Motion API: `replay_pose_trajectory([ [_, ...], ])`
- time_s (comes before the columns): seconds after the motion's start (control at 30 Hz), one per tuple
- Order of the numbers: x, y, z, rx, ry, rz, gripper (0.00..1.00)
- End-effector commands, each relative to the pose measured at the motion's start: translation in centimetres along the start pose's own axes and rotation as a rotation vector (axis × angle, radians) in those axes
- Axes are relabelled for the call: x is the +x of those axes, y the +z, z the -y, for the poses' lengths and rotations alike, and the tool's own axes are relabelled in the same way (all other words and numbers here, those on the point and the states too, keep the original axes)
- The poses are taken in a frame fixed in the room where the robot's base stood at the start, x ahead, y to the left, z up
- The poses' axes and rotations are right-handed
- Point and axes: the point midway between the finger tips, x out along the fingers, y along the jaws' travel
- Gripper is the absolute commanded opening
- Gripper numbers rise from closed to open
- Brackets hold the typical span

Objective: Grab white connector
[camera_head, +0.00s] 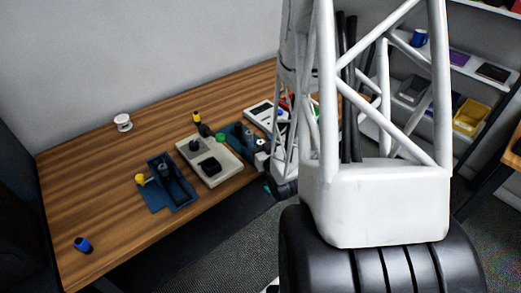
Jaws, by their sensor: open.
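My gripper (262,158) appears as a small grey-white part beside the far dark joint of my arm, at the right end of the teal fixture (238,134). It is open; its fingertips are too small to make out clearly. I cannot pick out a white connector with certainty. A white spool-shaped thing (123,122) stands alone at the back left of the table. A pale tray (222,175) with a black block (209,166) lies in the middle. My arm hides the right part of the table.
The wooden table (100,185) also holds a blue fixture (181,195) with a yellow-topped part (141,180), a yellow-and-black tool (198,120) and a blue-and-black thing (83,245) at front left. Shelves with a yellow bin (470,117) stand at right. The table's left side is mostly clear.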

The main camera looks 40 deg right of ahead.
Motion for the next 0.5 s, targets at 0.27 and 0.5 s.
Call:
replay_pose_trajectory([
  [0.27, -0.02, 0.00, 0.00, 0.000, 0.000, 0.000, 0.60],
  [0.5, -0.03, 0.00, 0.00, 0.000, 0.000, 0.000, 0.27],
])
